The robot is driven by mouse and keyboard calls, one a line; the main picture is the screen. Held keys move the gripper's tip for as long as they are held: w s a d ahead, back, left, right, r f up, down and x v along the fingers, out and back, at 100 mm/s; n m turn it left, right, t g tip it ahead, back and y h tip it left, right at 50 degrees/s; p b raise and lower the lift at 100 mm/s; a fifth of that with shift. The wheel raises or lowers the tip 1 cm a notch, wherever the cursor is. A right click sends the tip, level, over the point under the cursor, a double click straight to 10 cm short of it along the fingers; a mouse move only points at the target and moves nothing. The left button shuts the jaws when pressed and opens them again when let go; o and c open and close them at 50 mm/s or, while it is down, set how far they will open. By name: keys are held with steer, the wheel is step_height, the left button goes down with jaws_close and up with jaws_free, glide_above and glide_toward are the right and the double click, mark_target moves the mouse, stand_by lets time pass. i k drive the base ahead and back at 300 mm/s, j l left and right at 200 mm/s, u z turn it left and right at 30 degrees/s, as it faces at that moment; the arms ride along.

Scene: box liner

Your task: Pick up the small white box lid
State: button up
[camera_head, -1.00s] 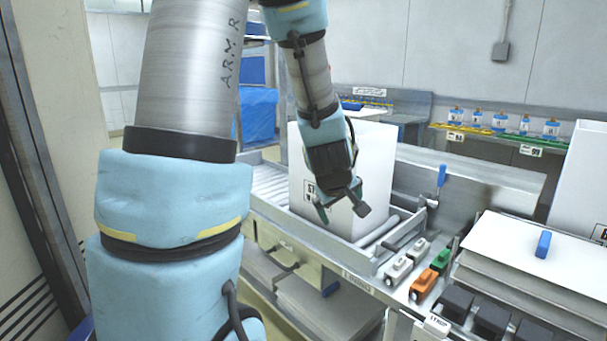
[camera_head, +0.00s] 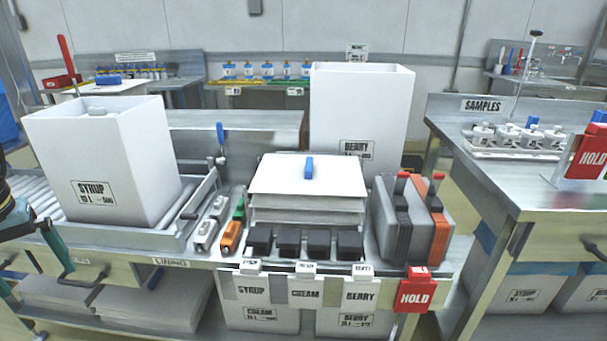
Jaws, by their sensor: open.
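A flat white lid-like panel (camera_head: 285,180) with a blue grip (camera_head: 309,168) lies on top of a stack of white sheets at the middle of the bench. Another white panel (camera_head: 125,88) with a blue grip is behind the SYRUP box at the left; I cannot tell for sure which panel is the small box lid. My gripper (camera_head: 50,243) shows only in part at the left edge, beside the SYRUP box (camera_head: 130,160). It is open, with nothing seen in it, and far to the left of the stack.
The tall white BERRY box (camera_head: 360,105) stands behind the stack. Black blocks (camera_head: 305,243) line the stack's front; small white, orange and green pieces (camera_head: 231,236) lie left of it. Grey and orange holders (camera_head: 415,220) are at right. A SAMPLES bench (camera_head: 470,107) stands further right.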

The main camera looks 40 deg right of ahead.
mark_target(328, 182)
steer(key=l, duration=0.5)
steer(key=i+l+z, duration=0.1)
steer(key=l, duration=0.45)
steer(key=i+l, duration=0.1)
steer(key=l, duration=0.4)
